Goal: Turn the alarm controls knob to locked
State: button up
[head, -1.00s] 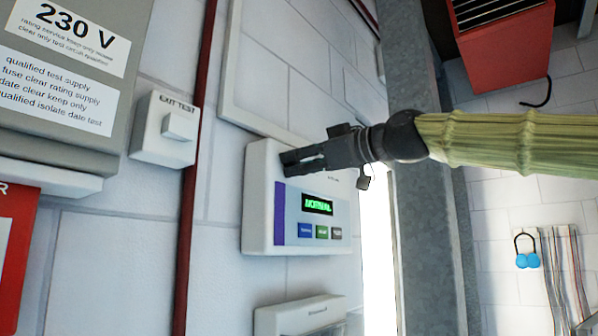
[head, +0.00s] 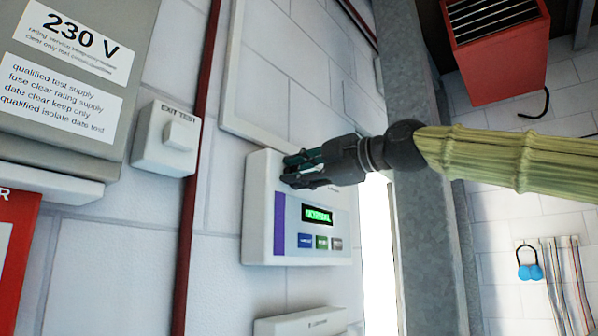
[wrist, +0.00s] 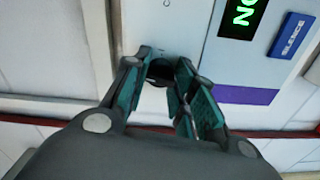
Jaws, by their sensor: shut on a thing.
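The alarm panel (head: 262,215) is a white box on the wall with a purple stripe, a green lit display (head: 318,215) and several small coloured buttons. My gripper (head: 292,170) reaches its upper part from the right. In the wrist view, the dark round knob (wrist: 160,70) sits between the fingertips of my gripper (wrist: 163,75), and the fingers are shut on it. In the head view the gripper hides the knob. Its pointer and position marks cannot be read.
An exit test box (head: 160,140) and a grey 230 V cabinet (head: 70,90) are on the wall to the left. A dark red pipe (head: 197,130) runs between them and the panel. Another white box (head: 300,322) is below. A grey metal post (head: 425,240) stands right of the panel.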

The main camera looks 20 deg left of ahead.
jog(key=shift+s+d+r+n, duration=0.1)
jog(key=shift+r+n, duration=0.1)
jog(key=shift+n, duration=1.1)
jog(key=shift+f, duration=0.15)
jog(key=o, duration=0.9)
jog(key=shift+o, duration=0.7)
jog(key=shift+s, duration=0.2)
jog(key=shift+w, duration=0.1)
jog(key=shift+f, duration=0.1)
jog(key=v, duration=1.2)
